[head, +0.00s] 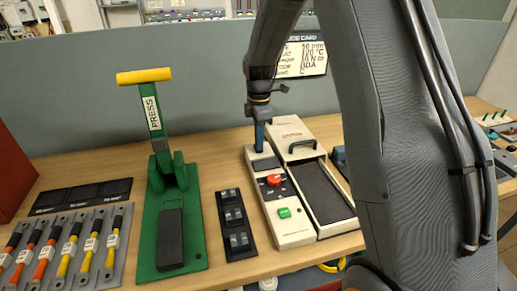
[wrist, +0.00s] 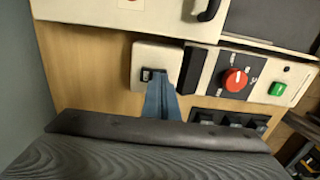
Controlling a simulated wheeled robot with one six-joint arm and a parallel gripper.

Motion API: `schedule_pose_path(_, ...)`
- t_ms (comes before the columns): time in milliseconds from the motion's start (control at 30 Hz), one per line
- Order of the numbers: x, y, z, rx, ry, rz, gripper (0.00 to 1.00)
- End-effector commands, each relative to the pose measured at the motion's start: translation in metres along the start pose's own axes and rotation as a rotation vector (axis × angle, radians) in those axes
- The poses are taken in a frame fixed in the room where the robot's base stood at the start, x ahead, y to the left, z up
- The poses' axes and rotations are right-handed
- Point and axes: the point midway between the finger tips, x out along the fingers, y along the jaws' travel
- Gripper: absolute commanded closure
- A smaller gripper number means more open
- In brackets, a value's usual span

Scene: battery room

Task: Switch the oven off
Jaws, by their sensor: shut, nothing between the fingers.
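The oven looks like the cream bench unit (head: 296,235) with a red knob (head: 274,180), a green button (head: 284,212) and a dark display. In the wrist view the red knob (wrist: 235,79) and green button (wrist: 278,89) sit right of my fingers. A small black rocker switch (wrist: 151,74) is on the unit's far end, just beside my fingertips; I cannot tell whether they touch it. My blue gripper (head: 260,140) is shut and empty, pointing down at that far end. It also shows in the wrist view (wrist: 166,84). The switch is hidden in the head view.
A cream lidded section (head: 305,145) with a black handle adjoins on the right. A black switch block (head: 236,225) and a green press (head: 168,230) stand left, then several colored-handled levers (head: 65,250). A grey partition (head: 200,105) rises close behind the bench.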

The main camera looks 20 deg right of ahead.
Motion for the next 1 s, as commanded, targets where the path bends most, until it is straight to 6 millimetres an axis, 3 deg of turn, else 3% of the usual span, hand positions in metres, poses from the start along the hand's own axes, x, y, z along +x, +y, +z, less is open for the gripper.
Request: schedule_pose_path(1000,-0.069,0.0,0.0,0.0,0.0,0.001,1.0)
